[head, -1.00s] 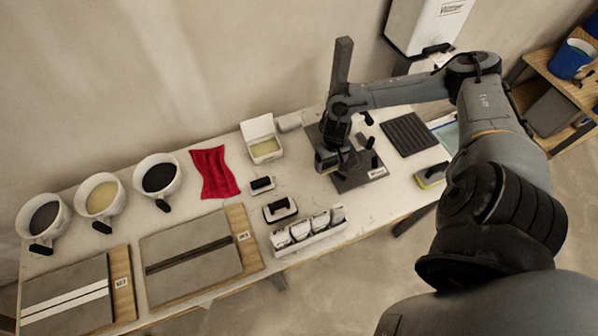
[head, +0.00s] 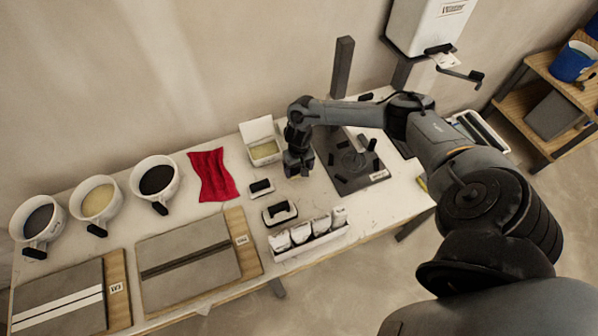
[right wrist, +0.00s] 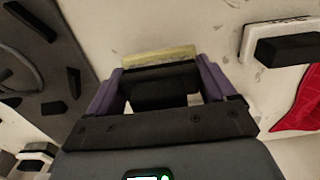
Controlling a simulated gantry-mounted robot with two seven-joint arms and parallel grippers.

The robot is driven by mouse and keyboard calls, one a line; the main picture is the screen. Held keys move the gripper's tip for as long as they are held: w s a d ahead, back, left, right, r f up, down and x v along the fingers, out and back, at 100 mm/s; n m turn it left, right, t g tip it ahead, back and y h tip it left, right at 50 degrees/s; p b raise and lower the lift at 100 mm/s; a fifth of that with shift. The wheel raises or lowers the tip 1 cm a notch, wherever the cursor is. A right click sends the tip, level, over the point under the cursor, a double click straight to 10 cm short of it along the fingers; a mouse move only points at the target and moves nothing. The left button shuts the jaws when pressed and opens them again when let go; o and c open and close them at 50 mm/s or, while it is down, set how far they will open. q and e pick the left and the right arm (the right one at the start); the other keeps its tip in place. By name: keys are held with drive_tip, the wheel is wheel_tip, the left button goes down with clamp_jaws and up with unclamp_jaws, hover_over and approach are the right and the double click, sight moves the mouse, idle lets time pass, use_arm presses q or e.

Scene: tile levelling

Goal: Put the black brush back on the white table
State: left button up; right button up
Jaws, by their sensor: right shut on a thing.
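My right gripper (head: 297,170) is above the white table (head: 222,215), between the small white box and the grey board. In the right wrist view the right gripper (right wrist: 163,90) has its two purple fingers either side of the black brush (right wrist: 155,88), shut on it. The brush has a pale yellowish strip along its far edge. In the head view the brush is mostly hidden under the gripper. Bare table shows around it in the wrist view; I cannot tell whether the brush touches the table. My left gripper is not in view.
The grey board (head: 338,178) with black pegs lies right of the gripper. A white open box (head: 261,141), small black-topped block (head: 261,188), black-handled tool (head: 280,212) and rack of white packets (head: 310,232) are near. A red cloth (head: 212,176) lies left.

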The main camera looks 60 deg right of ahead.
wheel_tip(320, 180, down, 2)
drive_tip(key=shift+a+f, duration=0.1)
drive_tip(key=shift+f, duration=0.2)
drive_tip(key=shift+f, duration=0.1)
drive_tip(key=o, duration=1)
drive_tip(key=shift+c, duration=0.2)
wheel_tip(320, 180, up, 11)
drive_tip(key=shift+r+p, duration=0.1)
drive_tip(key=shift+p, duration=0.8)
drive_tip(key=shift+r, duration=0.5)
